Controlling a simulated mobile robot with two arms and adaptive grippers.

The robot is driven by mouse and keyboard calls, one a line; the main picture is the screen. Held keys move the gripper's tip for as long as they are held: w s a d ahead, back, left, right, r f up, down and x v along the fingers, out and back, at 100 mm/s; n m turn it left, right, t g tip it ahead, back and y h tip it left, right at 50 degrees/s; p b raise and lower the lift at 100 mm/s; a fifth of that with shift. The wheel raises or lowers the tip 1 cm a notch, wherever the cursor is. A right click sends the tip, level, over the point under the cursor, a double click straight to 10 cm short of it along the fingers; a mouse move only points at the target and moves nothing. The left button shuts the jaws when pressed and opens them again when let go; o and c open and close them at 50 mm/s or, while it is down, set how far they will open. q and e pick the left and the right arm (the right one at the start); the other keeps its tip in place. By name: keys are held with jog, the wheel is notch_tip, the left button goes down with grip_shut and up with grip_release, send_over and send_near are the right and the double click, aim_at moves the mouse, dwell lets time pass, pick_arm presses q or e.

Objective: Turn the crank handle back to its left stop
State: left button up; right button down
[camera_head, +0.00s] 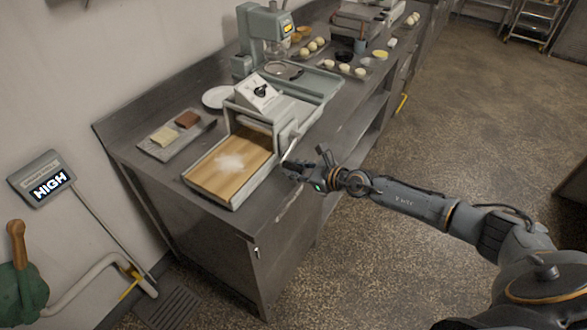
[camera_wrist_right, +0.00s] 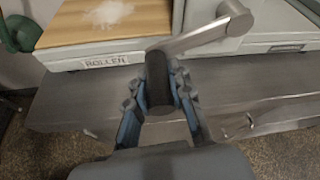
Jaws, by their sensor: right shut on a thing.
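The crank is on the front side of the grey dough roller machine (camera_head: 262,112). Its metal arm (camera_wrist_right: 198,36) runs from a round hub (camera_wrist_right: 232,14) down to the left in the right wrist view. The dark cylindrical crank handle (camera_wrist_right: 157,80) is at the arm's lower left end. My right gripper (camera_wrist_right: 160,98) is shut on this handle, with a finger on each side. In the head view my right gripper (camera_head: 300,169) is at the machine's near side, and it hides most of the handle. My left gripper is not in view.
A wooden board (camera_head: 232,168) with flour lies in the machine's tray. A tray with two square slabs (camera_head: 178,138) and a white plate (camera_head: 217,97) stand to the left. A mixer (camera_head: 262,35) stands behind. A wall display (camera_head: 50,182) reads HIGH.

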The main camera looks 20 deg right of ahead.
jog(key=shift+w+d+f, duration=0.15)
jog(key=shift+d, duration=0.15)
dwell(1.8)
jog(key=c, duration=1.2)
grip_release()
jog(key=shift+o, duration=0.2)
jog(key=shift+s, duration=0.2)
jog(key=v, duration=1.1)
jog(key=shift+s+d, duration=0.15)
jog(key=shift+s, duration=0.15)
jog(key=shift+c, duration=0.5)
